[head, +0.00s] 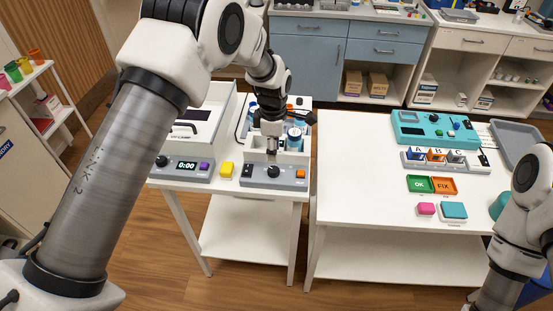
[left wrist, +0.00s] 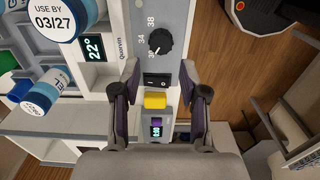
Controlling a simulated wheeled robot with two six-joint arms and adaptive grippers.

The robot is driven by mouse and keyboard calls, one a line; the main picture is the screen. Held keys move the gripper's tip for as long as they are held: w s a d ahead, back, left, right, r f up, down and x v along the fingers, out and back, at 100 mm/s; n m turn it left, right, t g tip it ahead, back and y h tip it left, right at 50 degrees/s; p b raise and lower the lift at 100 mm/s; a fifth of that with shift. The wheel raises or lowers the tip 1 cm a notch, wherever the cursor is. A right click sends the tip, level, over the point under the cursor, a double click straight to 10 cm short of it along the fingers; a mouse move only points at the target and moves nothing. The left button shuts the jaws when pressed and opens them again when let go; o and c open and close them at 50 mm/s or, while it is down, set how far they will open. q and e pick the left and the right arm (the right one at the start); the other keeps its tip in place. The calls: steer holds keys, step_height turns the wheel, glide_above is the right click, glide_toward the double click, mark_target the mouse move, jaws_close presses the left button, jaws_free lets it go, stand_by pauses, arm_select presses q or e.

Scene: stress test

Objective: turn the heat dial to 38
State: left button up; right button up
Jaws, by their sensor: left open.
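The black heat dial (left wrist: 160,41) sits on a grey control panel (left wrist: 172,13), with the numbers 38 and 34 printed beside it and a third number close to its edge. A small light mark shows on its lower left side, but I cannot read its exact setting. In the head view the dial (head: 274,172) is on the front of the white unit on the small table. My left gripper (left wrist: 159,78) is open and empty above the panel, its fingertips apart from the dial and short of it in the left wrist view. My right gripper is out of view.
A black rocker switch (left wrist: 157,79) and a 22° display (left wrist: 94,48) are near the dial. Bottles (head: 294,138) stand in the unit behind the panel. A yellow block (head: 226,169) and a timer device (head: 181,168) are to its left. A gap separates the right table (head: 350,215).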

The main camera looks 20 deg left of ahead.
mark_target(274, 169)
arm_select(q)
steer(key=f+p, duration=0.2)
steer(key=f, duration=0.1)
steer(key=shift+s+f, duration=0.3)
steer(key=shift+s, duration=0.05)
steer(key=f, duration=0.2)
steer(key=w+f, duration=0.1)
steer(key=shift+f, duration=0.4)
steer(key=shift+s, duration=0.1)
steer(key=shift+s+r, duration=0.15)
steer(key=c, duration=0.3)
jaws_close()
